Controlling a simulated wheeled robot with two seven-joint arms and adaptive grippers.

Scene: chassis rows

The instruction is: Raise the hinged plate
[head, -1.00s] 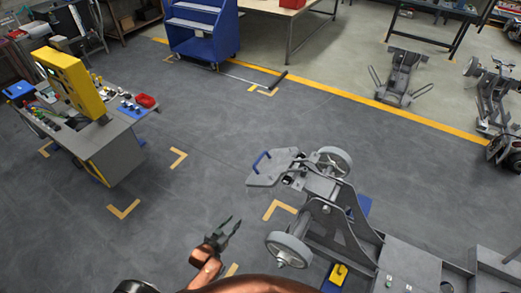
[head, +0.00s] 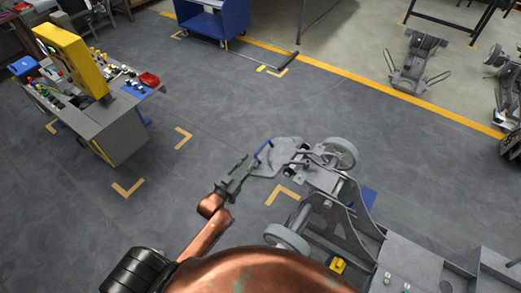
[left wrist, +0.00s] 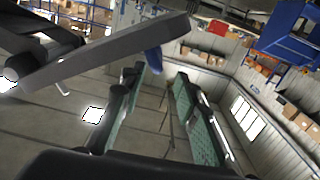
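My left gripper (head: 245,164) is just left of the handle and partly overlaps the plate's left side in the head view. In the left wrist view the plate (left wrist: 110,52) shows edge-on as a tilted grey slab, with the blue handle (left wrist: 153,61) under it. The left gripper (left wrist: 158,76) is open there, its green-padded fingers apart, the handle near the fingertips. Contact cannot be told. My right gripper is out of view.
A grey workstation with a yellow panel (head: 75,62) stands at left, and a blue cart (head: 215,18) at the back. Open floor (head: 220,110) lies between them and the chassis.

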